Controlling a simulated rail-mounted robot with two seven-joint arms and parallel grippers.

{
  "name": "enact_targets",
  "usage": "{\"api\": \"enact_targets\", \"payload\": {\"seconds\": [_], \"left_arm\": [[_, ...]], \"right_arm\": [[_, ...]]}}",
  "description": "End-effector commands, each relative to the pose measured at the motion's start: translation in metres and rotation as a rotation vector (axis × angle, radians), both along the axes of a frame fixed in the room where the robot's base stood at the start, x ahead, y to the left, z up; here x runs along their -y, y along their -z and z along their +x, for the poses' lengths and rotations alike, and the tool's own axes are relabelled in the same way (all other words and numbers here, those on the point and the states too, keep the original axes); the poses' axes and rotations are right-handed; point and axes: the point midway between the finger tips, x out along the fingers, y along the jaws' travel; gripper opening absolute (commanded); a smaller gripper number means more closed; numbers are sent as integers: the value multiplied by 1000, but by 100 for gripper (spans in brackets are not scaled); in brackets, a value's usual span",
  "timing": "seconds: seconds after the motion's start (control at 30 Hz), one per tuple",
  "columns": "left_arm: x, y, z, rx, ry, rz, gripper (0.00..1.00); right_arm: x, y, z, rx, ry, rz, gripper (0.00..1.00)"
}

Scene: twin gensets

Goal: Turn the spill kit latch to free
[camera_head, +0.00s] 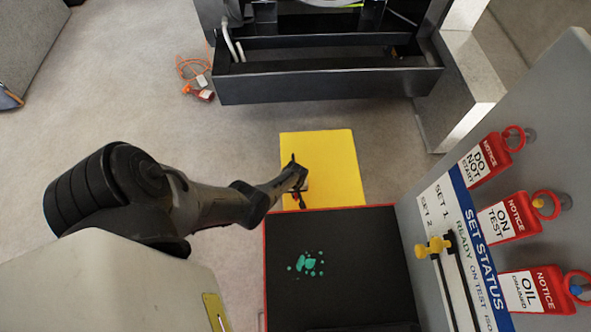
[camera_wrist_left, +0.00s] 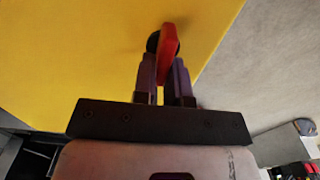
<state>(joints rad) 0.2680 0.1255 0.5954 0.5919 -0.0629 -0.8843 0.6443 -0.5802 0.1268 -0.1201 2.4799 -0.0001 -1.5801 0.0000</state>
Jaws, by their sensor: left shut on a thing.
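The spill kit is a yellow box (camera_head: 335,160), seen from above in the head view. Its yellow face (camera_wrist_left: 80,60) fills much of the left wrist view. The red latch (camera_wrist_left: 170,40) stands out from that face, with a dark round part beside it. My left gripper (camera_wrist_left: 163,65) is shut on the latch, one finger on each side. In the head view my left gripper (camera_head: 298,178) is at the near left part of the yellow box, and the latch is mostly hidden there. My right gripper is in neither view.
A black mat with a red rim (camera_head: 340,208) and green spots lies just nearer than the yellow box. A grey status board (camera_head: 415,215) with red notice tags (camera_head: 535,290) stands at the right. A dark genset frame (camera_head: 330,86) is beyond. An orange cord (camera_head: 187,72) lies on the floor.

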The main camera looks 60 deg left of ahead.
Motion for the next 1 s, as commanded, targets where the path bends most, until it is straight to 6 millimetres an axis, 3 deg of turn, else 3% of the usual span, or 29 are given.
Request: {"api": "enact_targets", "payload": {"seconds": [0.17,0.2,0.43,0.77,1.0], "left_arm": [[-1,1,0,1,-3,2,0],[-1,1,0,0,-3,1,16],[0,0,0,0,-1,1,38],[0,-6,0,1,0,1,38],[0,-47,0,3,0,1,38]], "right_arm": [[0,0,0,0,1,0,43],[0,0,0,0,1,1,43],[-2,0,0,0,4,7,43],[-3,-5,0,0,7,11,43],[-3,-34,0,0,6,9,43]]}}
